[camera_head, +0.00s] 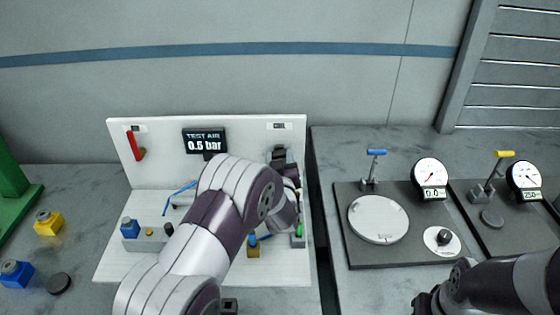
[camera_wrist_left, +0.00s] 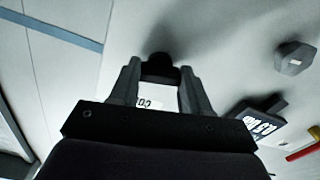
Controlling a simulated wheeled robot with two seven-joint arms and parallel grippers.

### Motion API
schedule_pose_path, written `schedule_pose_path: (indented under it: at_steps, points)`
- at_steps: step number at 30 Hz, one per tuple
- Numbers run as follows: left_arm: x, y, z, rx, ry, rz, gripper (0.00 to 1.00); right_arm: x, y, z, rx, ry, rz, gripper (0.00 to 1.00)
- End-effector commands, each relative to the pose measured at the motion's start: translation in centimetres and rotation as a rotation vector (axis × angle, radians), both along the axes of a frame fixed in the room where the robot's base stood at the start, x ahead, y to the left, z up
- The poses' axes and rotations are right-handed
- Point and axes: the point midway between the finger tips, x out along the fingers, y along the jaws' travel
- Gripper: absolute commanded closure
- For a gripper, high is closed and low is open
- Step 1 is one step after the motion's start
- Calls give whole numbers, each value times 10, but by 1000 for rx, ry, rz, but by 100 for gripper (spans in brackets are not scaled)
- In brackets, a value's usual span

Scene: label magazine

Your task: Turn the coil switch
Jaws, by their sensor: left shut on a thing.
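The coil switch is a dark knob on the white upright panel (camera_head: 170,165), below the small COIL label (camera_head: 279,126). In the head view my left gripper (camera_head: 281,158) reaches the panel there and mostly hides the knob. In the left wrist view the dark knob (camera_wrist_left: 160,66) sits between the two fingertips of my left gripper (camera_wrist_left: 159,76), which is shut on it. The label (camera_wrist_left: 150,102) shows between the fingers, partly covered. My right arm (camera_head: 500,290) is at the lower right; its gripper's jaws cannot be made out.
A display (camera_head: 205,141) reads TEST AIR 0.5 bar. A red lever (camera_head: 132,145) is at the panel's left. Blue and green parts stand on the white base, partly behind my left arm. Right of it, a dark plate (camera_head: 355,245) carries a disc and a gauge (camera_head: 431,173).

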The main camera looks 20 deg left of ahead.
Motion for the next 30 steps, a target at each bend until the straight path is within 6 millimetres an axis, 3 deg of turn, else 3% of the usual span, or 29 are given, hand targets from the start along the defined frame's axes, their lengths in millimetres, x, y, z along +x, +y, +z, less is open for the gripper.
schedule_pose_path:
  at_steps: [12,30]
  points:
    - [0,0,-1,205,60,0,84,0,0,-5,0,0,0,62]
    - [0,0,0,247,72,0,84,0,0,-5,0,0,0,62]
